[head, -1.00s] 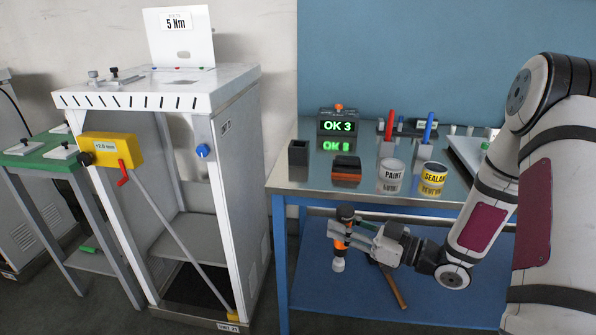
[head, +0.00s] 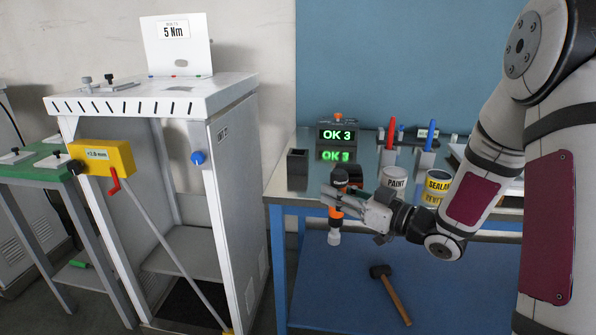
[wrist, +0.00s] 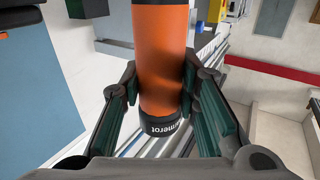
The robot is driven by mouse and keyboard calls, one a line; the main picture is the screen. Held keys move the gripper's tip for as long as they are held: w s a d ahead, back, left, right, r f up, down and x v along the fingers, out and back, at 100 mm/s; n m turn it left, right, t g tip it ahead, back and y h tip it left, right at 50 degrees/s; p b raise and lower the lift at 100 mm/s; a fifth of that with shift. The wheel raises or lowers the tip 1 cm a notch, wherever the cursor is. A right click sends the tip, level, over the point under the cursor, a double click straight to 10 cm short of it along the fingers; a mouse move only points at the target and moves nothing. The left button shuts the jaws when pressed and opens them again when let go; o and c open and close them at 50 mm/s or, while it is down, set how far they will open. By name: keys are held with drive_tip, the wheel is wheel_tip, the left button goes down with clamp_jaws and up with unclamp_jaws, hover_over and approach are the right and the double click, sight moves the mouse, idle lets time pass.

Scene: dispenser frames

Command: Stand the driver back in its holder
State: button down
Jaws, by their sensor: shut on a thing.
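The driver (head: 334,238) is orange and black with a pale lower end. My gripper (head: 335,200) is shut around its orange body and holds it roughly upright, pale end down, in front of the bench's front edge. In the wrist view, the driver's orange barrel (wrist: 162,60) lies between the two green-padded fingers of my gripper (wrist: 160,88). A dark, open-topped square box (head: 297,170), which looks like the holder, stands at the left front of the bench top, left of and beyond the driver. Its inside is too dark to make out.
A hammer (head: 391,292) lies on the lower blue shelf. A white cabinet (head: 235,190) stands left.

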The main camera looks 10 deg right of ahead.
drive_tip(key=w+r+m+t+h, duration=0.3)
drive_tip(key=w+r+h, duration=0.3)
drive_tip(key=w+r, duration=0.9)
drive_tip(key=shift+r+m+t+h, duration=0.3)
drive_tip(key=shift+r+m, duration=0.3)
drive_tip(key=shift+m, duration=0.3)
